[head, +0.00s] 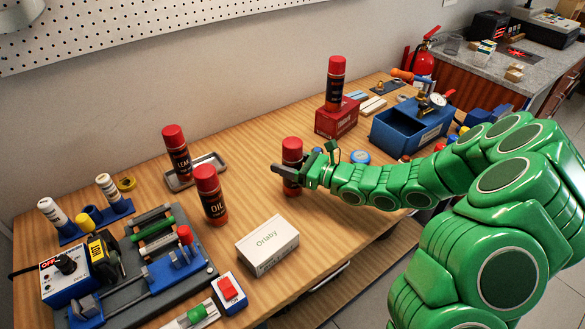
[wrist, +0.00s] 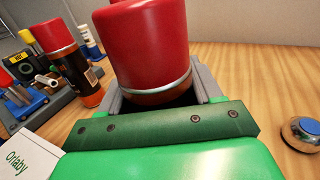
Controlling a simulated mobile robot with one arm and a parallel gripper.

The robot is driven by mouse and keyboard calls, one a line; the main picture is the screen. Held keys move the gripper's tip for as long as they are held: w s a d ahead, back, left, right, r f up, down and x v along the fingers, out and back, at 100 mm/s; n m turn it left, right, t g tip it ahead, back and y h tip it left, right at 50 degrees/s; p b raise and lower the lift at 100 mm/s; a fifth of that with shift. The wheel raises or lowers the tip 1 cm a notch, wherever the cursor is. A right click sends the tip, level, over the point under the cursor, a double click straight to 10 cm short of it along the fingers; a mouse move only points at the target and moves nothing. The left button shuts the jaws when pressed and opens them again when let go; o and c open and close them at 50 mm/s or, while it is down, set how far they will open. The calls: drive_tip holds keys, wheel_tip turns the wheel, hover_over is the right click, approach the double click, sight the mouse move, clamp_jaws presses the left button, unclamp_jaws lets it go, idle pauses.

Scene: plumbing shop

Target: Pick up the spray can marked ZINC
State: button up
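A red-capped spray can (head: 292,150) stands on the wooden bench, with my gripper (head: 291,176) at its body. In the wrist view the can (wrist: 150,40) fills the space between my two fingers (wrist: 160,92), one on each side. I cannot tell whether both fingers press on it. Its label is hidden, so I cannot read ZINC. Other red-capped cans are one marked LEAK (head: 178,154), one marked OIL (head: 210,195), and one (head: 335,85) on a red box, its label too small to read.
A white box marked Orlaby (head: 267,246) lies left of my gripper. A metal tray (head: 212,161) is under the LEAK can. The red box (head: 337,119) and a blue bin (head: 405,133) stand farther back.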

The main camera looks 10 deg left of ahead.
drive_tip(key=c, duration=0.6)
drive_tip(key=shift+o, duration=0.2)
drive_tip(key=shift+r, duration=0.1)
